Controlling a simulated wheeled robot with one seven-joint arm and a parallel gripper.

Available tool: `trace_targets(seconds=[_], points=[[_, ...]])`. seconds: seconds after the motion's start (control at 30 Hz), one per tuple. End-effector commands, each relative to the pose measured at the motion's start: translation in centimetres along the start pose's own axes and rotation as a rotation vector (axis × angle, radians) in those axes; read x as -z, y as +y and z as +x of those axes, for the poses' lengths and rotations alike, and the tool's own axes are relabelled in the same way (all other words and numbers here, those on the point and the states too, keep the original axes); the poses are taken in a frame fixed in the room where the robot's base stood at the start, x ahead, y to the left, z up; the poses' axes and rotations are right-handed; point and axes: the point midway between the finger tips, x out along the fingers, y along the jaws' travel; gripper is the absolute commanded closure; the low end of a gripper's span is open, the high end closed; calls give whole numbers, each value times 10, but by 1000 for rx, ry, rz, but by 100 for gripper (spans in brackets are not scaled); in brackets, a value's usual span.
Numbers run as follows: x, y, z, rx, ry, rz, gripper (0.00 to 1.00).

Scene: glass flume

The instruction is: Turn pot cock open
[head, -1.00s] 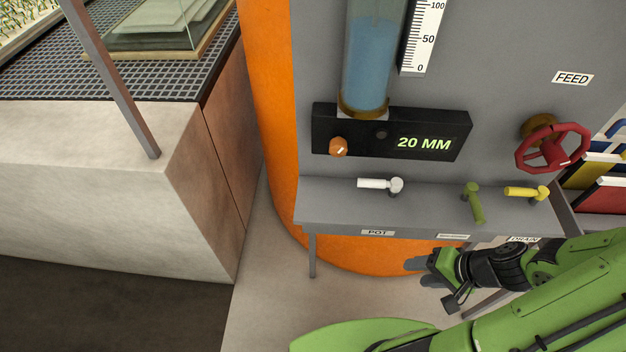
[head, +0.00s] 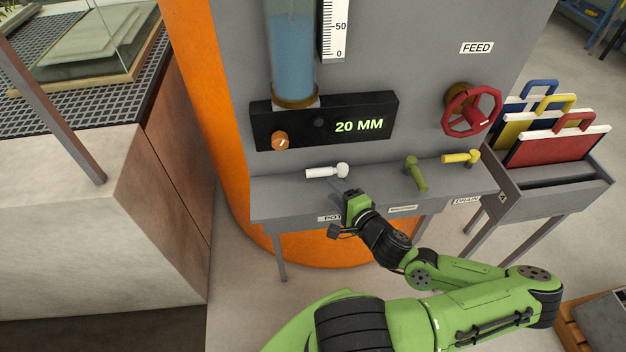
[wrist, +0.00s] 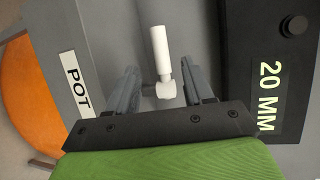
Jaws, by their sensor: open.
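The pot cock is a white lever (head: 323,172) on the grey shelf, above the POT label (head: 330,217). Its handle points left from a round hub in the head view. In the wrist view the white lever (wrist: 160,55) stands between the lines of my two fingers, its hub near the fingertips. My gripper (head: 345,187) is open, just in front of the hub end of the lever. In the wrist view my gripper (wrist: 159,80) shows a finger on each side of the hub, with no clear contact.
A green lever (head: 416,174) and a yellow lever (head: 460,157) sit to the right on the same shelf (head: 285,200). A red handwheel (head: 471,110) is above them. A black display box (head: 350,122) reading 20 MM is behind the white lever.

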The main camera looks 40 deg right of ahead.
Motion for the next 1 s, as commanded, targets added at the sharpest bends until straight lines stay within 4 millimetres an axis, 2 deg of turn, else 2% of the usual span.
trace_targets(seconds=[0.03,0.2,0.3,0.5,0.63,0.87,1.0], points=[[2,10,6,-5,0,-9,48],[-1,8,24,0,-3,-8,48],[-2,7,52,1,-5,-10,48],[-1,-1,89,2,-1,-1,48],[0,0,98,1,1,0,48],[0,0,100,0,1,-1,48],[0,0,99,0,1,-1,68]])
